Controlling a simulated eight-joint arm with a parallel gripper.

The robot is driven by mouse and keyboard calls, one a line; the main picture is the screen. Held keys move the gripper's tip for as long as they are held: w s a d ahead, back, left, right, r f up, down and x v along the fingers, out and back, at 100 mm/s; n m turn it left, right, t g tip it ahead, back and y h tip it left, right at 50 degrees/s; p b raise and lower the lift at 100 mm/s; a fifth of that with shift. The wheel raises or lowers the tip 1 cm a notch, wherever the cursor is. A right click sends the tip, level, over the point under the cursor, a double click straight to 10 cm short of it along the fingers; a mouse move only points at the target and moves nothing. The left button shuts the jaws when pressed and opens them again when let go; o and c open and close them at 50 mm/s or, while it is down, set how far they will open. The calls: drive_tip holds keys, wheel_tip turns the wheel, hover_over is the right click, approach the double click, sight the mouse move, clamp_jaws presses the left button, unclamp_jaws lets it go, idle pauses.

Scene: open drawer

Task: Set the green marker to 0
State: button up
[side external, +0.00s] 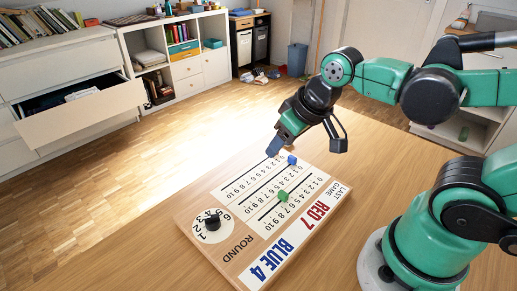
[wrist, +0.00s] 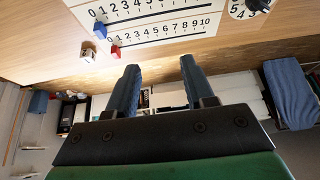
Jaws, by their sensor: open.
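The scoreboard (side external: 222,256) lies on the table with several number tracks. The green marker (side external: 282,196) stands partway along the track nearest the big lettering, around the middle of its numbers. The blue marker (side external: 292,160) stands at the 0 end of its track; it also shows in the wrist view (wrist: 100,30). A red marker (wrist: 115,52) is at the 0 end of its track. My gripper (side external: 305,149) is open and empty above the board's far end, apart from the green marker. In the wrist view my fingers (wrist: 158,76) are spread with nothing between them; the green marker is out of that view.
A dial with a black knob (side external: 211,221) sits at the board's left end. A small wooden piece (wrist: 88,55) shows at the board's edge in the wrist view. The table (side external: 180,262) around the board looks clear. An open drawer (side external: 82,113) is far off at the left.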

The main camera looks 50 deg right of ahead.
sight(283, 193)
drive_tip(key=f+g, duration=0.2)
drive_tip(key=s+a+f+g, duration=0.1)
drive_tip(key=g, duration=0.1)
drive_tip(key=shift+s+a+f+g, duration=0.1)
drive_tip(key=shift+s+f+g, duration=0.25)
drive_tip(key=shift+f+g, duration=0.4)
drive_tip(key=shift+f, duration=2.6)
clamp_jaws()
